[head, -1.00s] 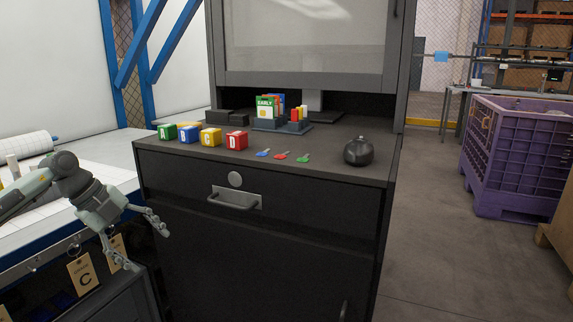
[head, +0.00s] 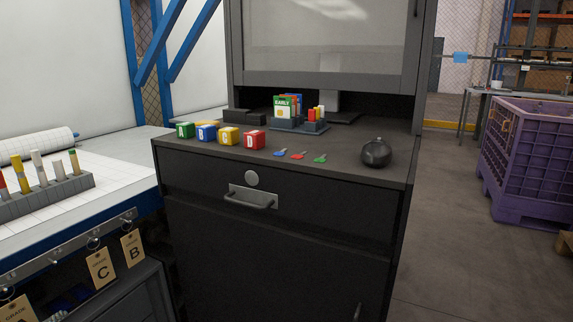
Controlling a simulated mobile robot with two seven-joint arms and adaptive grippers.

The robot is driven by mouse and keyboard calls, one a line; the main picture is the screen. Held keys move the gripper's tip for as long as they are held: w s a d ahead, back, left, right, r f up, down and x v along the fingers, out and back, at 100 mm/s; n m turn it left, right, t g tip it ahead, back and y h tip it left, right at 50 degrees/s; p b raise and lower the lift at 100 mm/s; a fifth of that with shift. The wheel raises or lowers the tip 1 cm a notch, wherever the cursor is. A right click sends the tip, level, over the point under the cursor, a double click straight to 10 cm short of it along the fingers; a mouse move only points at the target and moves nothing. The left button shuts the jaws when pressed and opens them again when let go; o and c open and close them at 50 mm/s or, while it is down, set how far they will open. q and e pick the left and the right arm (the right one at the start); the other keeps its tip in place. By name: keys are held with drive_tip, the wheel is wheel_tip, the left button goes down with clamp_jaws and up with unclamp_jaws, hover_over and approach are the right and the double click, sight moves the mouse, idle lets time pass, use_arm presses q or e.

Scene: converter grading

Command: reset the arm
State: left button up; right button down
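Neither of my arms nor grippers shows in the head view now. The black cabinet (head: 290,238) with a drawer handle (head: 250,197) stands in the middle. On its top sit lettered cubes in a row: a green one (head: 185,130), a blue one (head: 206,132), a yellow one (head: 228,136) and a red one (head: 254,139). Small blue (head: 281,152), red (head: 299,154) and green (head: 320,158) key-like pieces lie to their right. A dark round object (head: 376,152) sits near the right edge.
A card holder (head: 305,125) stands behind the cubes. At left, a white bench (head: 110,180) carries a grey rack (head: 45,198) with coloured sticks, and grade tags (head: 101,268) hang below. A purple crate (head: 525,160) stands at right. The floor (head: 450,230) between is clear.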

use_arm(q)
drive_tip(key=s+a+f+g+y, duration=0.1)
drive_tip(key=s+f+g, duration=0.1)
drive_tip(key=s, duration=0.3)
drive_tip(key=s+a+f+g, duration=0.2)
drive_tip(key=s+f, duration=0.1)
drive_tip(key=s, duration=0.2)
drive_tip(key=s+d+f+n+g+h, duration=0.1)
drive_tip(key=d+f, duration=0.3)
drive_tip(key=d, duration=0.4)
drive_tip(key=s+d+f+n+h, duration=0.3)
drive_tip(key=s+d+f, duration=0.1)
drive_tip(key=d, duration=0.5)
drive_tip(key=s+d+f+n+g+h, duration=0.1)
drive_tip(key=s+d+f+n+h, duration=0.1)
drive_tip(key=d+f, duration=0.3)
drive_tip(key=s+d, duration=0.1)
drive_tip(key=d, duration=0.3)
drive_tip(key=shift+d+g, duration=0.2)
drive_tip(key=shift+g, duration=0.1)
drive_tip(key=shift+s+f, duration=0.1)
